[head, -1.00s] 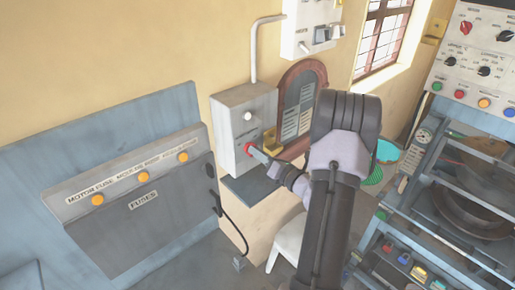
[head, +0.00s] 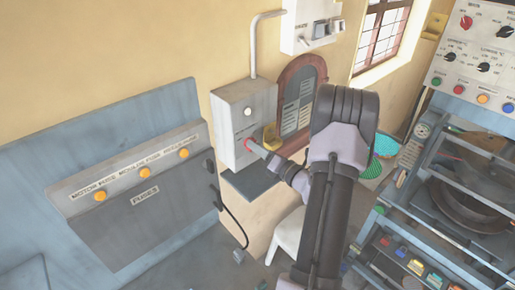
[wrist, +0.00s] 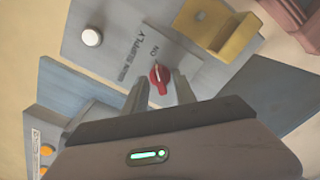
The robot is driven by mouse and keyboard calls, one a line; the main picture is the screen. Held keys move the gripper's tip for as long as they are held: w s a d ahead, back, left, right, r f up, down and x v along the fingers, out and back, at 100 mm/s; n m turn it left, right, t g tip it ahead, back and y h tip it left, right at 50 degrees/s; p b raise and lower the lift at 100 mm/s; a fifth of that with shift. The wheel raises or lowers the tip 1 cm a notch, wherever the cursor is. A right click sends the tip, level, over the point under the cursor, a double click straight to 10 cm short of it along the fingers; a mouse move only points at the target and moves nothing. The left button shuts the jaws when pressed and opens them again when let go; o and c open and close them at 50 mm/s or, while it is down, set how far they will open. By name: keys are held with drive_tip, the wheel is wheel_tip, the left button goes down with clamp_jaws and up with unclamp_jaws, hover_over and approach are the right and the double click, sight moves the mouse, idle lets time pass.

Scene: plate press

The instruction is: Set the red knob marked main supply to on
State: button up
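The red knob (wrist: 159,78) sits on a grey box (wrist: 92,58) lettered MAIN SUPPLY, with ON printed just above the knob in the wrist view. A pale mark on the knob points roughly toward ON. In the head view the knob (head: 249,144) is small, on the front of the wall box (head: 233,120). My gripper (wrist: 161,82) is open, with one fingertip on each side of the knob and a small gap at each side. In the head view my gripper (head: 260,152) reaches the knob from the right.
A white round button (wrist: 92,37) and a yellow bracket (wrist: 218,30) are near the knob. A dark shelf (head: 250,180) lies below the box. A fuse panel (head: 130,205) stands at left, and a press (head: 440,220) at right.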

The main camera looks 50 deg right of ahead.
drive_tip(key=s+a+b, duration=0.1)
drive_tip(key=s+a, duration=0.1)
drive_tip(key=s, duration=1.5)
drive_tip(key=shift+s, duration=0.15)
drive_tip(key=w+a+f+n+g+y+b, duration=0.2)
drive_tip(key=a+n+g+y+b, duration=0.2)
drive_tip(key=a+n, duration=0.45)
drive_tip(key=w+a+f+n+g+y+b, duration=0.1)
drive_tip(key=w+a+n+g+y+b, duration=0.4)
drive_tip(key=a, duration=0.6)
drive_tip(key=a+f+n+g+y+b, duration=0.2)
drive_tip(key=a+n+b, duration=0.1)
drive_tip(key=a+n, duration=0.55)
drive_tip(key=s+a+f+n+h+b, duration=0.3)
drive_tip(key=a+n+b, duration=0.2)
drive_tip(key=n, duration=0.5)
drive_tip(key=s+a+f+n+g+h+b, duration=0.1)
drive_tip(key=s+a+n+h+b, duration=0.3)
drive_tip(key=n, duration=0.6)
drive_tip(key=shift+s+a+f+b, duration=0.3)
drive_tip(key=shift+a+f+b, duration=0.6)
drive_tip(key=shift+a, duration=0.15)
